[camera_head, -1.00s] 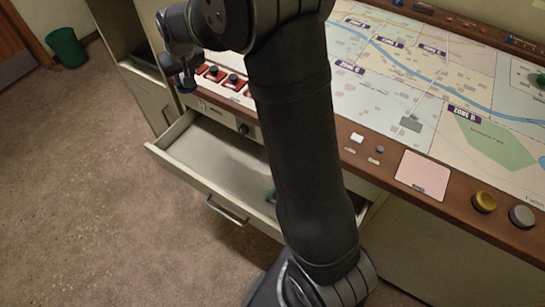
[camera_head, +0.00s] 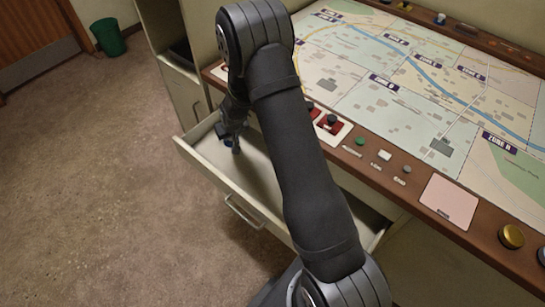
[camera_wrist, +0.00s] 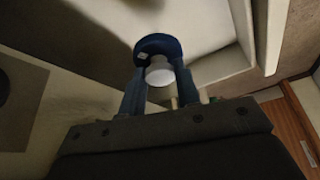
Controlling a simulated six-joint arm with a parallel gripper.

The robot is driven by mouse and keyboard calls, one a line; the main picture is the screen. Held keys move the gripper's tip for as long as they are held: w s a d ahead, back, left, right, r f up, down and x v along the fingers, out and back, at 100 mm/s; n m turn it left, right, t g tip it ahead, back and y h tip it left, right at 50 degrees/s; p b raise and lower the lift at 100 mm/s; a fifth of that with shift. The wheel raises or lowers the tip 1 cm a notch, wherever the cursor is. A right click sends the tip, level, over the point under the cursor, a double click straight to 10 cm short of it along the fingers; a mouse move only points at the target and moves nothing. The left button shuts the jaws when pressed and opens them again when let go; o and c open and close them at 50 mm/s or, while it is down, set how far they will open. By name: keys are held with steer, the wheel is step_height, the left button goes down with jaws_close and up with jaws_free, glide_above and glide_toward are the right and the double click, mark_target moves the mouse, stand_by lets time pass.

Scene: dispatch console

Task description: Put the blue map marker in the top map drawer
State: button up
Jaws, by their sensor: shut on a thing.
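My gripper (camera_head: 232,136) is shut on the blue map marker (camera_wrist: 158,45), which shows in the wrist view as a dark blue rounded base with a pale knob between the fingers. In the head view the marker (camera_head: 229,142) is a small dark blue patch under the fingertips. The top map drawer (camera_head: 222,176) is pulled open, and my gripper is over its left part, inside the outline of its walls. I cannot tell whether the marker touches the drawer floor. My arm hides the drawer's middle.
The console map (camera_head: 400,85) and its wooden edge with buttons lie right of the drawer. A green bin (camera_head: 108,37) stands far left. The drawer floor left of my arm looks clear.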

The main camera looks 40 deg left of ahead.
step_height(320, 180, down, 10)
steer(key=shift+r, duration=0.1)
stand_by(0.4)
steer(key=o, duration=1)
steer(key=shift+f, duration=0.2)
steer(key=shift+c, duration=0.2)
steer(key=v, duration=1.2)
steer(key=shift+r, duration=0.15)
steer(key=x, duration=1.2)
steer(key=shift+f, duration=0.2)
steer(key=shift+r, duration=0.2)
